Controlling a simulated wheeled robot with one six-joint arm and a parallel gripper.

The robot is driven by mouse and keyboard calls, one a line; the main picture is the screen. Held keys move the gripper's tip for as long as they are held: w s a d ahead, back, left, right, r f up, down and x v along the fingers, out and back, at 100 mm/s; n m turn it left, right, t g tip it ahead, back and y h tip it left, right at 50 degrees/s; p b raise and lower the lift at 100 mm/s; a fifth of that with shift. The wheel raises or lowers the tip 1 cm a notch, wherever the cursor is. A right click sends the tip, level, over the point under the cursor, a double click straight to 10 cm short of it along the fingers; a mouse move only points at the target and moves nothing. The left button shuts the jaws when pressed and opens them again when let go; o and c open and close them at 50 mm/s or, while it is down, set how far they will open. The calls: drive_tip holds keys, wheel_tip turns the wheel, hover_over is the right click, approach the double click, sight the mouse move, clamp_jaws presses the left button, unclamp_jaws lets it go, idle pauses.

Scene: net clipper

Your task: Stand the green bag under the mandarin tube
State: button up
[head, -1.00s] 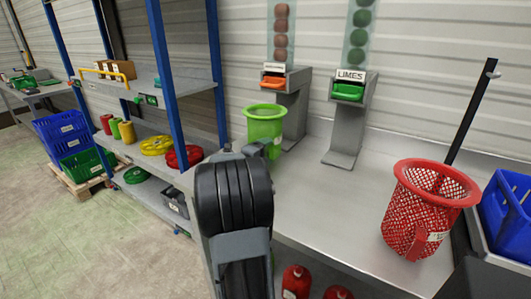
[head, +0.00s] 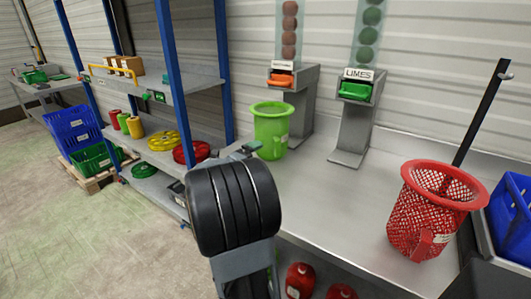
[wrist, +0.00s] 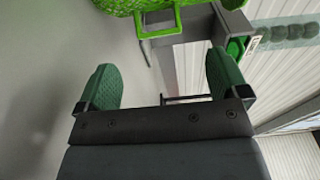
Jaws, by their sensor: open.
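The green bag (head: 270,132), a mesh basket with a wide rim, stands upright on the grey bench. It is just in front of and slightly left of the stand below the mandarin tube (head: 289,22), which holds reddish-brown fruit above an orange chute (head: 280,79). My gripper (head: 246,152) is at the bag's near left side, partly hidden by my arm. In the wrist view my gripper (wrist: 162,82) has its two green fingers wide apart with nothing between them. The bag's mesh and handle (wrist: 160,28) show beyond the fingertips, apart from them.
The limes dispenser (head: 355,90) stands to the right of the mandarin one. A red mesh basket (head: 425,210) and a blue crate (head: 512,215) are at the bench's right. A blue-post shelf (head: 180,85) is close on the left. The bench middle is clear.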

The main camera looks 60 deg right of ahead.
drive_tip(key=shift+w+a, duration=0.2)
drive_tip(key=shift+a, duration=1.65)
